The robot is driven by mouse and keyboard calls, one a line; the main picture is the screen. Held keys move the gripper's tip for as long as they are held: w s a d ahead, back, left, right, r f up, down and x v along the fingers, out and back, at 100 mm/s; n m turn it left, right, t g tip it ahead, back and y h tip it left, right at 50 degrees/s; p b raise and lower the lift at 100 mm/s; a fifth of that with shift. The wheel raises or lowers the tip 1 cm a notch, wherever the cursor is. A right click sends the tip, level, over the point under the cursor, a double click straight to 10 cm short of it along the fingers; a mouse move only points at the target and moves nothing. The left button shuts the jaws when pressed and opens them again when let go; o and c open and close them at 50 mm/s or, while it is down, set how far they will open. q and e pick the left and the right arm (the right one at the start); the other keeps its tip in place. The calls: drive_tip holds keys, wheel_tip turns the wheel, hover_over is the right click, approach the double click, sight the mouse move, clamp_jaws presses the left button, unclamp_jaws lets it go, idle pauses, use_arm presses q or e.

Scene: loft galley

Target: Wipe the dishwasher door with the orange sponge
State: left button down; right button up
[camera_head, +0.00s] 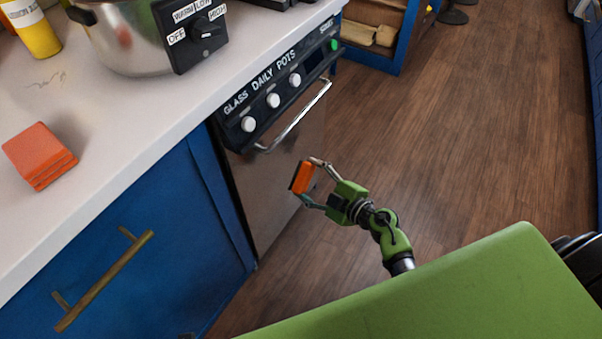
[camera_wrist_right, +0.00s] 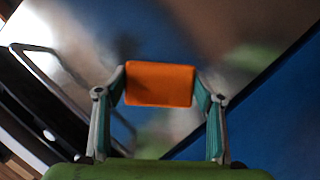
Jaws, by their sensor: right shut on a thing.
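The dishwasher (camera_head: 262,185) is built in under the white counter, with a black panel of white knobs and a metal bar handle (camera_head: 297,118). Its steel door is closed and upright. My right gripper (camera_head: 306,182) is shut on the orange sponge (camera_head: 301,177), in front of the door below the handle. The sponge (camera_wrist_right: 160,84) sits between both fingers in the right wrist view, with the shiny door (camera_wrist_right: 118,45) behind it. The sponge is at or very close to the door; I cannot tell if it touches. My left gripper is not in view.
An orange-red block (camera_head: 40,155) lies on the white counter (camera_head: 140,120). A steel cooker (camera_head: 130,40) and a yellow bottle (camera_head: 32,28) stand farther back. A blue cabinet (camera_head: 130,240) with a brass handle adjoins the dishwasher. The wooden floor (camera_head: 470,130) to the right is clear.

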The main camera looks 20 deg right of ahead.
drive_tip(key=shift+d+f, duration=0.15)
drive_tip(key=shift+f, duration=0.1)
drive_tip(key=shift+w, duration=0.15)
drive_tip(key=w+a, duration=0.2)
drive_tip(key=shift+w+a+b, duration=0.1)
drive_tip(key=shift+w+b, duration=0.2)
drive_tip(key=shift+b, duration=0.05)
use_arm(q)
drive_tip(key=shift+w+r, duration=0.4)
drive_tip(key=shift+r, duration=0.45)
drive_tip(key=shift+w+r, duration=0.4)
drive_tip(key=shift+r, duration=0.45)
use_arm(e)
drive_tip(key=shift+w+a, duration=0.75)
drive_tip(key=shift+w, duration=0.15)
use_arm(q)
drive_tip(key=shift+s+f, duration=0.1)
use_arm(e)
drive_tip(key=shift+w+a, duration=0.1)
drive_tip(key=shift+w, duration=0.05)
drive_tip(key=shift+w+a, duration=0.15)
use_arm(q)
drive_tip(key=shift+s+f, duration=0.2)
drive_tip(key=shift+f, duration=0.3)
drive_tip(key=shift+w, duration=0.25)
use_arm(e)
drive_tip(key=shift+w+a, duration=0.15)
drive_tip(key=shift+w, duration=0.1)
